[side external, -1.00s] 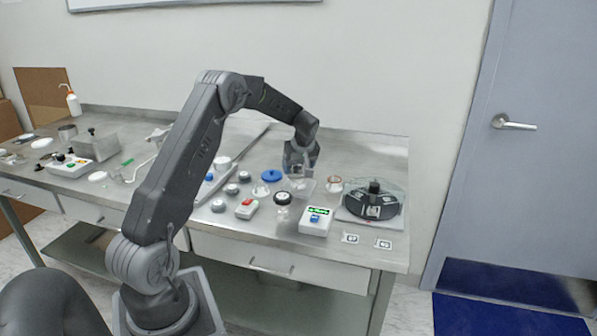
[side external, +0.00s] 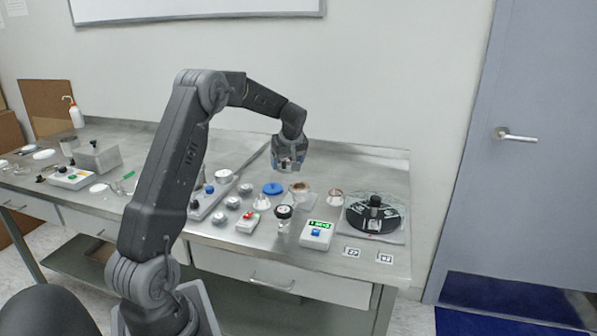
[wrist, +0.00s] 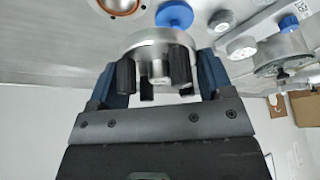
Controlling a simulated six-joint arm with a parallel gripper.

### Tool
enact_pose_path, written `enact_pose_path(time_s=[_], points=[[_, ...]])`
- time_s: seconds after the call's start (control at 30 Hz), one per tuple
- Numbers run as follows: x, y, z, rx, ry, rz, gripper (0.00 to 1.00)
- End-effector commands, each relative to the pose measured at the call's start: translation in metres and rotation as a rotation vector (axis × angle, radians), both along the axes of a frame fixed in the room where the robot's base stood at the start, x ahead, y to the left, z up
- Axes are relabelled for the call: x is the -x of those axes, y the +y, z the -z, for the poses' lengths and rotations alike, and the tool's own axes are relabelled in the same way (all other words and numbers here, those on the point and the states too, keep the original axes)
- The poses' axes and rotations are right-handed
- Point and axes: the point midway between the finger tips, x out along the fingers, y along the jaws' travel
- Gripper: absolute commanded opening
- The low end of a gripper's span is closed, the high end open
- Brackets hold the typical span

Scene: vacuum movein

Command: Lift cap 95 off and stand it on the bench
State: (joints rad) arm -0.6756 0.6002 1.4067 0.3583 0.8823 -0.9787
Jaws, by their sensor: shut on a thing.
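My gripper (side external: 290,163) is above the back middle of the bench. In the wrist view, its two blue fingers (wrist: 160,80) are shut on a round silver metal cap (wrist: 158,40) with several dark posts around a central metal stub. The cap is held off the bench. No number is legible on it, so I cannot tell that it is 95. A clear vessel with a copper-coloured top (side external: 300,188) stands just below and right of my gripper. A second similar vessel (side external: 336,196) stands further right.
A blue disc (side external: 272,188), a black-topped jar (side external: 283,212), a white box with a green display (side external: 318,233) and a black round device (side external: 375,214) stand nearby. Two printed cards (side external: 352,252) lie at the front edge. Bare bench shows behind the objects.

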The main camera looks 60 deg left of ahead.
Motion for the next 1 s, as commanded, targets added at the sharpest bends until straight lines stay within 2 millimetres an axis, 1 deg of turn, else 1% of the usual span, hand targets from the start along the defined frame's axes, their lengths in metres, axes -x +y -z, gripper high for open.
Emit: enact_pose_path(time_s=[0.03,0.2,0.3,0.4,0.6,1.0], points=[[0.011,0.006,-0.010,-0.004,-0.007,-0.004,0.47],[0.042,0.019,-0.030,-0.004,-0.005,-0.003,0.47],[0.055,0.025,-0.038,-0.004,-0.004,-0.002,0.47],[0.064,0.029,-0.044,-0.004,-0.004,-0.001,0.47],[0.072,0.032,-0.052,-0.003,-0.003,0.001,0.47],[0.072,0.032,-0.070,-0.003,-0.004,0.001,0.47]])
